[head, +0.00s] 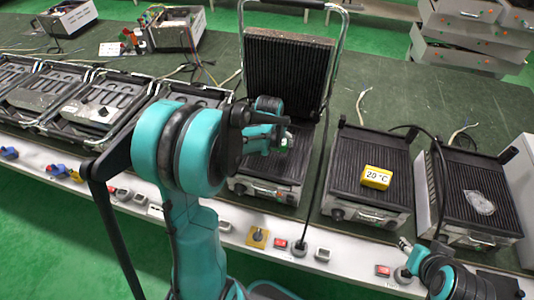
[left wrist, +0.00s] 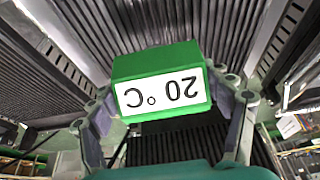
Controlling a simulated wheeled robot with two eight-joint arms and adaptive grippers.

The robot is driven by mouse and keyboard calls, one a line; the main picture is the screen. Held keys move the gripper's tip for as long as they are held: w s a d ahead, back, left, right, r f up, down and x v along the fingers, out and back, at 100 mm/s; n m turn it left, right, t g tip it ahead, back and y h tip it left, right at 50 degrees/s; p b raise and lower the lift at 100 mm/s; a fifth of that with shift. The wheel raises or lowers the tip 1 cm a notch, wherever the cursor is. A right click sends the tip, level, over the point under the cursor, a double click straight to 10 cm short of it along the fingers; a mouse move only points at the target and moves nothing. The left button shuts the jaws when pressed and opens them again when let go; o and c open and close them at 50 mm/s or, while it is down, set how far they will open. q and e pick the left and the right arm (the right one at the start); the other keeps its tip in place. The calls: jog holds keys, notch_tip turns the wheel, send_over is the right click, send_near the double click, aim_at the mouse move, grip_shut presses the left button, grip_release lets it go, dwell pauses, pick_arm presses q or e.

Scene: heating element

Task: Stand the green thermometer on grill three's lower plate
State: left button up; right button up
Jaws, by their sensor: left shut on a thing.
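The green thermometer (left wrist: 160,82) is a green block with a white face reading 20 °C, upside down in the left wrist view. My left gripper (left wrist: 170,112) is shut on it, a finger on each side. In the head view my left gripper (head: 272,138) is over the open grill's lower ribbed plate (head: 284,170), in front of its raised upper plate (head: 288,75). The thermometer is mostly hidden there, and I cannot tell whether it touches the plate. My right arm shows at the lower right; its gripper's fingers are not clear. No grill number is readable.
A yellow 20 °C block (head: 377,177) stands on the grill to the right (head: 365,150). A further grill (head: 460,180) holds a clear packet (head: 479,203). A black cable runs beside the open grill. The green tabletop behind is partly clear.

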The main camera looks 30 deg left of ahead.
pick_arm(q)
jog(key=shift+s+a+f+b, duration=0.35)
jog(key=shift+s+a+f, duration=0.65)
jog(key=shift+a, duration=0.15)
jog(key=shift+f+b, duration=0.95)
jog(key=shift+f, duration=1)
jog(key=shift+f, duration=0.1)
jog(key=o, duration=1.3)
jog(key=shift+c, duration=0.2)
